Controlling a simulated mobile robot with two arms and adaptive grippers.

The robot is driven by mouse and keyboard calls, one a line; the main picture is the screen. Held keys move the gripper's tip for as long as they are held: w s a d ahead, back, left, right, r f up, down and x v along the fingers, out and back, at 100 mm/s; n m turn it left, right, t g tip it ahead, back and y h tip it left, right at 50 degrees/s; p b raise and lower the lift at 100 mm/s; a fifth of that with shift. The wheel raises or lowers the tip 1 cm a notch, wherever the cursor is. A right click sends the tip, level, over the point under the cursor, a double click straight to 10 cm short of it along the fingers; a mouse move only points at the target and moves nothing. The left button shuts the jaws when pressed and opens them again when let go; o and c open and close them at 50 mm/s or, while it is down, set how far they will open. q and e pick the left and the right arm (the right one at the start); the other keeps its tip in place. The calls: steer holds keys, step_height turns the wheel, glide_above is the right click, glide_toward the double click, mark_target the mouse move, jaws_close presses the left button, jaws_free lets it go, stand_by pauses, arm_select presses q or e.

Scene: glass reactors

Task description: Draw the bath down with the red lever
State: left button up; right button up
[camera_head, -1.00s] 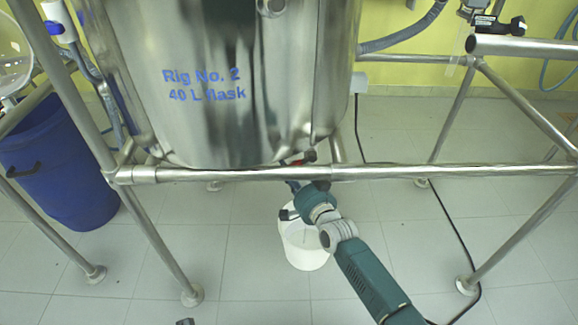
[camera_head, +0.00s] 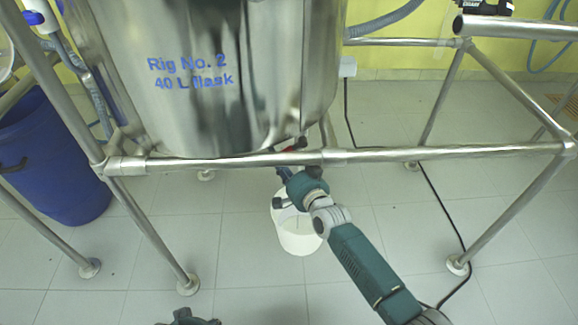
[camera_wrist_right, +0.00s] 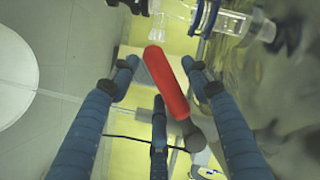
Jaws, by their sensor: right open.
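The steel bath (camera_head: 215,105), marked "Rig No. 2 40 L flask", stands in a tube frame in the head view. The red lever (camera_head: 300,143) shows only as a small red spot under the bath, behind the front rail. In the right wrist view the red lever (camera_wrist_right: 166,82) lies tilted between the spread blue fingers of my right gripper (camera_wrist_right: 160,78). The fingers are open around it, and I cannot tell whether any touches it. In the head view my right gripper (camera_head: 284,176) is low beneath the rail, partly hidden. A dark part of my left gripper (camera_head: 188,318) shows at the bottom edge.
A white bucket (camera_head: 297,232) stands on the floor below my right gripper. The front rail (camera_head: 430,152) crosses above my right arm. A blue barrel (camera_head: 50,160) stands at left. A black cable (camera_head: 440,205) runs over the tiles. Glass fittings (camera_wrist_right: 230,20) are close to the lever.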

steer(key=v, duration=1.1)
steer(key=shift+s, duration=0.25)
steer(key=shift+o, duration=0.2)
steer(key=shift+d, duration=0.25)
stand_by(3.1)
